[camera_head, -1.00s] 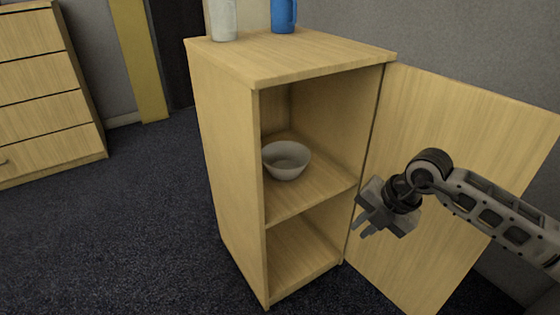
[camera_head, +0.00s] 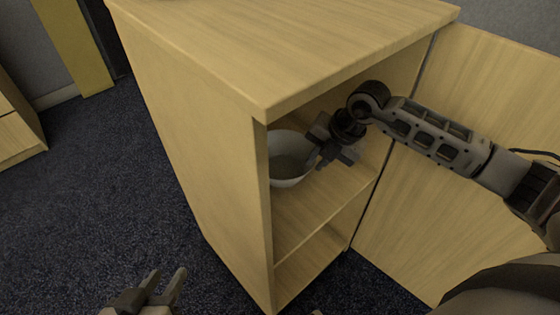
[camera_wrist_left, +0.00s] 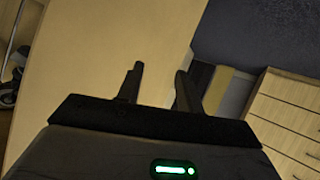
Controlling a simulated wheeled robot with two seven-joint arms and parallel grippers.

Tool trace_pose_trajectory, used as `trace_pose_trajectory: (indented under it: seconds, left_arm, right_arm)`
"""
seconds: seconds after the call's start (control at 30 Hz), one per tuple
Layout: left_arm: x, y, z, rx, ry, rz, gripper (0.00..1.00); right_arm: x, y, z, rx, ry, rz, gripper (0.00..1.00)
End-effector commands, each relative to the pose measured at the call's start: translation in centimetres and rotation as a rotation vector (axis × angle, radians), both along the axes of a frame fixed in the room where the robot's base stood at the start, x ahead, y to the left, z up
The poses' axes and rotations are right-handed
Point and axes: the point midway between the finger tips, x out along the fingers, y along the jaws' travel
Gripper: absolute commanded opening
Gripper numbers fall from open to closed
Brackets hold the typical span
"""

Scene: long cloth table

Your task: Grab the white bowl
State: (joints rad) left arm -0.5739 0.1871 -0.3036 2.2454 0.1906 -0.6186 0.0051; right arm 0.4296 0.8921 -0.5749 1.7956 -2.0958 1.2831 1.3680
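The white bowl (camera_head: 290,172) sits upright on the upper shelf of the open wooden cabinet, partly hidden by the cabinet's left side panel. My right gripper (camera_head: 322,158) is inside the cabinet opening at the bowl's right rim. Its fingers overlap the rim in the picture; I cannot tell whether they touch it, or are open or shut. My left gripper (camera_head: 163,284) is low at the left, outside the cabinet, away from the bowl. Its fingers stand apart and empty, as the left wrist view (camera_wrist_left: 158,88) also shows.
The cabinet top (camera_head: 290,40) overhangs the shelf close above my right arm. The open door (camera_head: 480,130) stands to the right, behind that arm. The dark carpet (camera_head: 110,190) left of the cabinet is free. A drawer unit (camera_wrist_left: 290,115) shows in the left wrist view.

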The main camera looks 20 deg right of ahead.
Motion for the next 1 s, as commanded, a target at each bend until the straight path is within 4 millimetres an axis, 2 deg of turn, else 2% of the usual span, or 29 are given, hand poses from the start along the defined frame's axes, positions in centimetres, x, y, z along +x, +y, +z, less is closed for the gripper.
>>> trace_pose_trajectory:
  seconds: [0.03, 0.27, 0.57, 0.87, 0.93, 1.0]
  left_arm:
    - [0.0, -0.1, 0.0, -0.004, -0.012, -0.001, 0.36]
    - [0.1, -0.2, 0.3, -0.016, -0.037, -0.002, 0.36]
    - [0.4, -0.6, 1.5, -0.053, -0.116, -0.004, 0.36]
    - [0.2, -0.9, 2.0, -0.061, -0.131, -0.010, 0.36]
    - [0.2, -0.9, 2.0, -0.060, -0.129, -0.012, 0.36]
    - [0.1, -0.8, 1.9, -0.057, -0.128, -0.014, 0.36]
  right_arm:
    - [0.3, 0.2, -0.9, 0.001, 0.000, -0.001, 0.13]
    - [0.8, 0.6, -2.4, 0.000, -0.001, 0.000, 0.13]
    - [2.2, 1.5, -6.3, 0.000, 0.000, -0.001, 0.13]
    - [2.4, 1.6, -6.6, -0.001, -0.002, -0.001, 0.13]
    - [2.4, 1.6, -6.6, -0.001, -0.001, -0.001, 0.00]
    - [2.4, 1.6, -6.6, -0.001, -0.001, -0.001, 0.00]
